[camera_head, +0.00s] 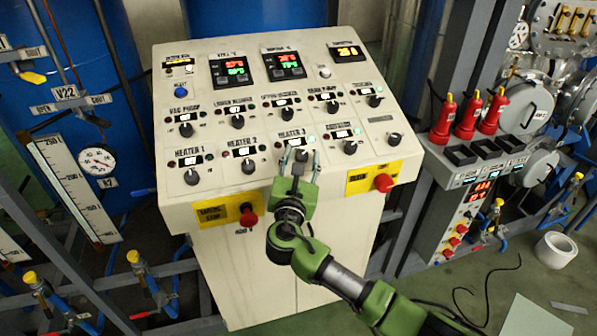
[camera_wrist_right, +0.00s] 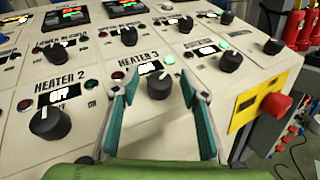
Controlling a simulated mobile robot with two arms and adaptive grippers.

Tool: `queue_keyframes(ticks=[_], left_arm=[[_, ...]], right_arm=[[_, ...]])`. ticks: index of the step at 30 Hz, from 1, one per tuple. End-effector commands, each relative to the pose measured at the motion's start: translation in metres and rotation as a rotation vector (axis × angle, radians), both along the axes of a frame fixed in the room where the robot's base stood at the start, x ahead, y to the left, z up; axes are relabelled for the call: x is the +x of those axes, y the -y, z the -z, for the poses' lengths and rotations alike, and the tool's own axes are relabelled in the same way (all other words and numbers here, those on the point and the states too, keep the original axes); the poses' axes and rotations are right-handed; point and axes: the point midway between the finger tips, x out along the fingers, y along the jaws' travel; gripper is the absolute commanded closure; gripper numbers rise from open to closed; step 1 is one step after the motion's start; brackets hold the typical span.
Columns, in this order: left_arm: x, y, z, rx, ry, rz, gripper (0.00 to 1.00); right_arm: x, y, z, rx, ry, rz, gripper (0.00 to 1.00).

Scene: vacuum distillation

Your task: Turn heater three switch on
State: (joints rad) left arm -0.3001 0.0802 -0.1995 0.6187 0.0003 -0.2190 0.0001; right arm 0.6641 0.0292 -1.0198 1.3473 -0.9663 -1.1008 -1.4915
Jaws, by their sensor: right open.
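The heater three switch, a black round knob (camera_wrist_right: 160,88), sits on the sloped panel under the label "HEATER 3". In the right wrist view its white mark points up and slightly right, its small display (camera_wrist_right: 148,68) appears to read ON, and the green lamp (camera_wrist_right: 169,59) beside it is lit. My right gripper (camera_wrist_right: 159,76) is open, with one finger on each side of the knob; I cannot tell whether either finger touches it. In the head view the gripper (camera_head: 296,160) partly hides the knob. My left gripper is not in view.
The heater 2 knob (camera_wrist_right: 49,122), with its display reading OFF, is to the left. Other knobs fill the rows above. A red emergency button (camera_head: 249,216) and another red button (camera_head: 383,183) stick out along the panel's front edge.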

Motion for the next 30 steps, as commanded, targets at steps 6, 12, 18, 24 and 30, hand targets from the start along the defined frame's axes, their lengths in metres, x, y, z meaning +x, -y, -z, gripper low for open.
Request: queue_keyframes(ticks=[6,12,18,24,30], left_arm=[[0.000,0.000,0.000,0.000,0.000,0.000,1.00],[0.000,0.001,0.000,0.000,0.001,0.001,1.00],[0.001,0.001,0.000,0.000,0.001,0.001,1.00],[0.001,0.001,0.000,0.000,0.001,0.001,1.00],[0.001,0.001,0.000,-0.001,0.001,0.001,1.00]], right_arm=[[-0.047,-0.006,0.003,0.004,-0.003,-0.002,0.60],[-0.084,-0.010,0.003,0.003,-0.002,0.000,0.60],[-0.102,-0.012,0.003,0.002,0.000,0.001,0.60],[-0.105,-0.012,0.002,0.001,0.000,0.001,0.60],[-0.105,-0.012,0.002,0.002,0.000,0.001,0.60]])
